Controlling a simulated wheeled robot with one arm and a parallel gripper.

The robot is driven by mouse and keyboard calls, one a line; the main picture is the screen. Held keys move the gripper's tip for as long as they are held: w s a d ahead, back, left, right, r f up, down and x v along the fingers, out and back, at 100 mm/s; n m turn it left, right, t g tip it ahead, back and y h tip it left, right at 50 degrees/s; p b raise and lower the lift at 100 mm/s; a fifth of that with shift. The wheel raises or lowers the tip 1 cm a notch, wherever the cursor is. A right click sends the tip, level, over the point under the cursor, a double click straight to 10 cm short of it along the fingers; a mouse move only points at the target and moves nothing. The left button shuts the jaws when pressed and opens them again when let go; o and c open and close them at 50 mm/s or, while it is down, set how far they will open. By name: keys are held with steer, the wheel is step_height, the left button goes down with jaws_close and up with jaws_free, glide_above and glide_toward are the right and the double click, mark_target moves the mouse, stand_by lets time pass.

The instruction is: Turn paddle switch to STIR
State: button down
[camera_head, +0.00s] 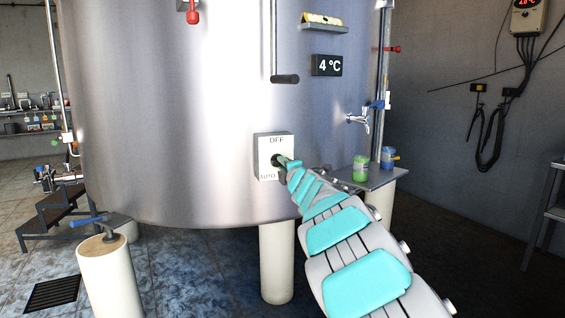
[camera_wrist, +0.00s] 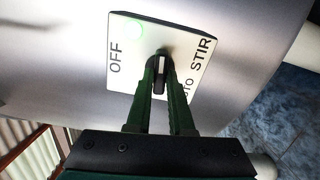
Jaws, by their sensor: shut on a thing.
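The switch plate (camera_head: 262,148) is a pale square panel low on the front of the steel tank. In the head view my gripper (camera_head: 284,161) reaches the plate from the lower right and hides the STIR label.
The large steel tank (camera_head: 170,100) stands on pale legs. A pedestal (camera_head: 108,275) with a blue-handled valve stands at the lower left.

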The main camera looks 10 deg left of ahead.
steer(key=shift+m+p, duration=0.6)
steer(key=shift+m, duration=1.1)
steer(key=shift+d+f, duration=0.1)
steer(key=c, duration=0.8)
jaws_free()
steer(key=shift+s, duration=0.1)
steer(key=b+v, duration=0.1)
steer(key=v, duration=0.6)
steer(key=shift+s, duration=0.25)
steer(key=shift+d, duration=0.1)
